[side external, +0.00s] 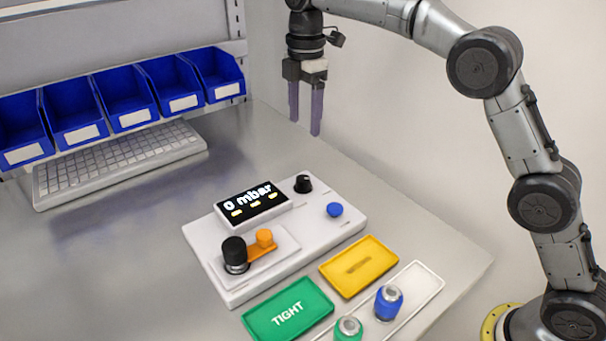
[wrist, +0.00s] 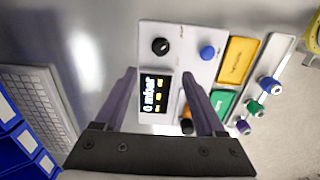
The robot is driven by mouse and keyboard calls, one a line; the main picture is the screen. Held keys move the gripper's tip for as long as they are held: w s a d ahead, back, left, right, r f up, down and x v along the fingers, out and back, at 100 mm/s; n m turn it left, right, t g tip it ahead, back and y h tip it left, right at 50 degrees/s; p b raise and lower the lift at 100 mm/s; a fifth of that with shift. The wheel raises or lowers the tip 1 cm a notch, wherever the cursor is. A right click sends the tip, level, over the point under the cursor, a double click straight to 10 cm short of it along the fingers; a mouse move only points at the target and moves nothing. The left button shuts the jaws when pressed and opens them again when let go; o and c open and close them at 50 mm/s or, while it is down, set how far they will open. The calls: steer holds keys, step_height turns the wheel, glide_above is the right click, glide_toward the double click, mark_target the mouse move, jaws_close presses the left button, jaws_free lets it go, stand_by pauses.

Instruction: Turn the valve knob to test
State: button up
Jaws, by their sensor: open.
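A pale test panel (side external: 318,234) lies on the grey bench. A black knob (side external: 303,183) stands at its back, right of a display (side external: 252,202) reading "0 mbar". This knob also shows in the wrist view (wrist: 160,46); its pointer setting is too small to tell. A larger black cylinder (side external: 235,251) and an orange knob (side external: 264,238) with an orange arm sit at the panel's front left. My gripper (side external: 304,126) is open and empty, pointing down, well above and behind the panel. In the wrist view its fingers (wrist: 158,76) flank the display.
A blue button (side external: 334,210) is on the panel's right. A green "TIGHT" tray (side external: 288,309), a yellow tray (side external: 359,266) and a white tray (side external: 428,281) with small coloured parts lie in front. A keyboard (side external: 120,163) and blue bins (side external: 123,100) are at left.

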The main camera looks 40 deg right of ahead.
mark_target(303, 178)
step_height(303, 178, down, 15)
steer(key=shift+a+r, duration=0.15)
steer(key=shift+r, duration=0.05)
stand_by(0.3)
jaws_close()
stand_by(0.4)
